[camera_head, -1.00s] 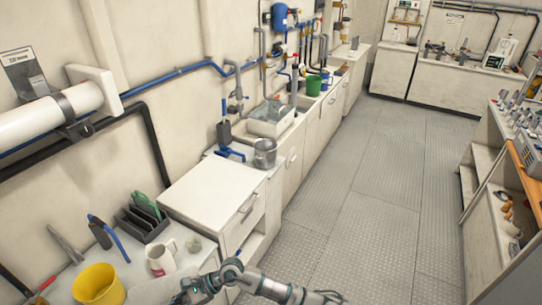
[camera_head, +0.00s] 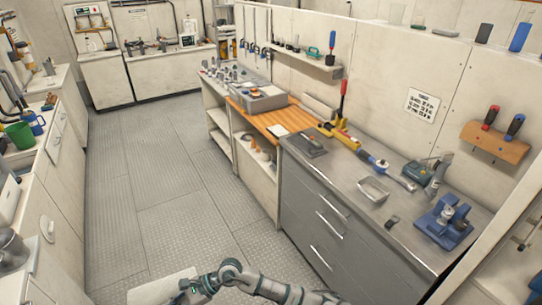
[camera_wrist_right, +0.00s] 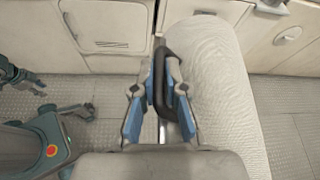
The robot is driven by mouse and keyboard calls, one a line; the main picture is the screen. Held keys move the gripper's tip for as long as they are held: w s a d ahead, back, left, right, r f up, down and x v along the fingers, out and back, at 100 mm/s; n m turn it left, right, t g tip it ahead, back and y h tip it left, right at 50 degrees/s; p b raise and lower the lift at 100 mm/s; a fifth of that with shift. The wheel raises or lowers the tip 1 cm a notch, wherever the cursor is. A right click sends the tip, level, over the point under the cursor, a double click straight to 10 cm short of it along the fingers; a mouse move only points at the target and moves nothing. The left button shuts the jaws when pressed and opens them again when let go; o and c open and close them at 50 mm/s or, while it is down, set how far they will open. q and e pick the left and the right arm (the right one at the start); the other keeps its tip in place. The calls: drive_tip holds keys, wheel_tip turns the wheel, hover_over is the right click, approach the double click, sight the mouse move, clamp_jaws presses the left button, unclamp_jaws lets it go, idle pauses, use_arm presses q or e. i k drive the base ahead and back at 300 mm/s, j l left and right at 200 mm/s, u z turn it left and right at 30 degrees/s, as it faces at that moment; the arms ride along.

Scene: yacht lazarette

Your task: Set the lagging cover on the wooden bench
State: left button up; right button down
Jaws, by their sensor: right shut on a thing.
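The lagging cover (camera_wrist_right: 215,95) is a thick white padded cylinder with a black handle (camera_wrist_right: 157,80). My right gripper (camera_wrist_right: 160,92) is shut on this handle, and the cover hangs beside the fingers. In the head view, part of the white cover (camera_head: 152,290) shows at the bottom edge by my right gripper (camera_head: 193,288), above the floor. The wooden bench (camera_head: 285,116) is an orange-brown top along the right wall, farther off and apart from the cover. What looks like my left gripper (camera_wrist_right: 22,80) shows at the wrist view's left edge; its jaws are unclear.
A grey tray (camera_head: 258,99) and a pale card (camera_head: 277,130) take up parts of the wooden bench. A steel drawer cabinet (camera_head: 335,215) with tools on top stands nearer. White cabinets (camera_head: 45,205) line the left. The metal floor (camera_head: 165,205) between is clear.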

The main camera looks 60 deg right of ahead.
sight(287, 119)
drive_tip(key=i+l+z, duration=0.15)
drive_tip(key=z, duration=0.35)
drive_tip(key=i+z, duration=0.2)
drive_tip(key=z, duration=0.3)
drive_tip(key=i+z, duration=0.2)
drive_tip(key=z, duration=0.25)
drive_tip(key=i+j+z, duration=0.1)
drive_tip(key=z, duration=0.4)
drive_tip(key=i+j+z, duration=0.85)
drive_tip(key=j, duration=0.3)
drive_tip(key=i+j+z, duration=0.2)
drive_tip(key=j, duration=0.15)
drive_tip(key=i+j+z, duration=0.2)
drive_tip(key=j, duration=0.2)
drive_tip(key=k, duration=0.1)
